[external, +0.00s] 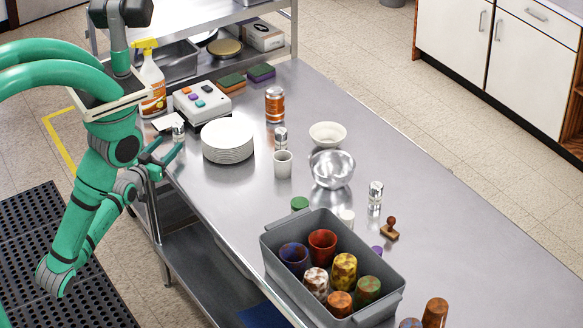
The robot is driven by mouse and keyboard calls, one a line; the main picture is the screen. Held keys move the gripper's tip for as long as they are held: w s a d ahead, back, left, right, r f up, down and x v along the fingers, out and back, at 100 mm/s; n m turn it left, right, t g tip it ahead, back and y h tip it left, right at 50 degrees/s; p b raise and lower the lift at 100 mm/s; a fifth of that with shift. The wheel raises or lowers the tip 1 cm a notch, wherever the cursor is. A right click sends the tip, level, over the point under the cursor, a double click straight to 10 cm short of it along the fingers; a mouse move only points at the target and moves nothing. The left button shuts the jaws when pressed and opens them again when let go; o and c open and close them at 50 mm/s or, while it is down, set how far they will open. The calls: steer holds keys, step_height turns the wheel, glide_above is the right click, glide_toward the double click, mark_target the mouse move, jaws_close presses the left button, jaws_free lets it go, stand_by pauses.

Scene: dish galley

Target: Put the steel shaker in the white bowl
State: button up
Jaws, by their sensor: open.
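The white bowl (328,134) stands upright on the steel counter, behind a shiny metal bowl (332,169). It looks empty. Three small silvery, shaker-like containers stand on the counter. One shaker (179,131) is by the left edge, close to my gripper. Another shaker (281,139) is left of the white bowl, and a third shaker (375,196) is right of the metal bowl. I cannot tell which of them is the steel one. My gripper (169,148) is open and empty at the counter's left edge, just in front of the nearest shaker, apparently apart from it.
A stack of white plates (228,141) stands right of my gripper. A white cup (283,165) and an orange can (275,104) stand near the shakers. A button box (202,103) and spray bottle (152,80) are behind. A grey bin (273,244) of cups is at the front.

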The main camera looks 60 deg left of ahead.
mark_target(175, 136)
steer(key=shift+r+x, duration=0.15)
steer(key=shift+x, duration=1.75)
steer(key=shift+r+x, duration=0.1)
steer(key=shift+x, duration=1.8)
steer(key=shift+c, duration=0.4)
steer(key=c, duration=1.2)
